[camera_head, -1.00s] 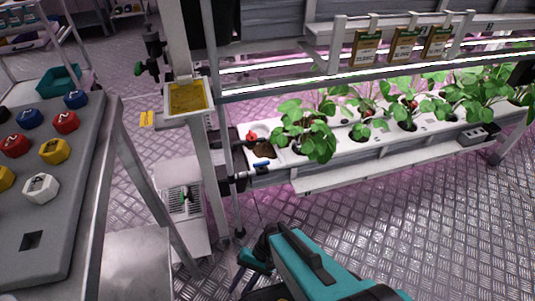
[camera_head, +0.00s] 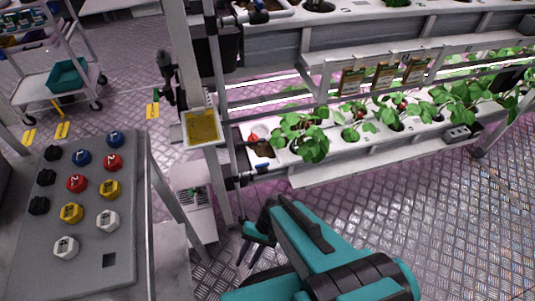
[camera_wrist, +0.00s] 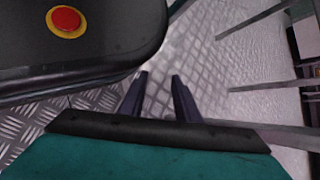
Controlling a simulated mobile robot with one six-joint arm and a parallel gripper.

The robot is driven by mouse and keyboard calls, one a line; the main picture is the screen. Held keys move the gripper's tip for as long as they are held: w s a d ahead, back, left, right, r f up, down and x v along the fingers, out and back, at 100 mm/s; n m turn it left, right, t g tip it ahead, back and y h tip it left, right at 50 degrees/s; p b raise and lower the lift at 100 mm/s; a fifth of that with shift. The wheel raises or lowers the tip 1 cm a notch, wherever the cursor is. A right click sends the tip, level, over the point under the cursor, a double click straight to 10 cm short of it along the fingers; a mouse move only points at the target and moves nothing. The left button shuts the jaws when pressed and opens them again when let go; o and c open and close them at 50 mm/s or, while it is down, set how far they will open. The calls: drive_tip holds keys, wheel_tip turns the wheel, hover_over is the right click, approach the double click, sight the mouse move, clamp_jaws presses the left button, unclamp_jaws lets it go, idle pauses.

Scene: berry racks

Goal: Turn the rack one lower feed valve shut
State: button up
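The rack's lower feed valve (camera_head: 246,179) sits on the pipe at the near left end of the lower planting trough. Its small blue lever (camera_head: 262,167) points to the right and slightly up, roughly along the trough. My gripper (camera_head: 247,254) is below the valve in the head view, apart from it, with its dark fingers pointing down. In the wrist view my gripper (camera_wrist: 160,85) has its two fingers spread with only floor between them. The valve does not show in the wrist view.
A panel of coloured knobs (camera_head: 122,236) stands at the left. A yellow sticky card (camera_head: 203,127) hangs by the rack post. Strawberry plants (camera_head: 302,135) fill the lower trough. Patterned metal floor (camera_head: 430,220) is free at the right.

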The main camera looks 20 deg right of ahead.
drive_tip(key=s+d+r+n+h+p, duration=0.1)
drive_tip(key=d+r+h+p, duration=0.15)
drive_tip(key=r+p, duration=0.8)
drive_tip(key=s+d+r+h+p, duration=0.1)
drive_tip(key=d+r+p, duration=0.3)
drive_tip(key=r+p, duration=0.7)
drive_tip(key=d+r+n+h+p, duration=0.2)
drive_tip(key=d+r+h+p, duration=0.1)
drive_tip(key=d+p, duration=0.3)
drive_tip(key=shift+d+r+h+p, duration=0.15)
drive_tip(key=shift+d+h+p, duration=0.25)
drive_tip(key=shift+d, duration=0.5)
drive_tip(key=shift+s, duration=0.15)
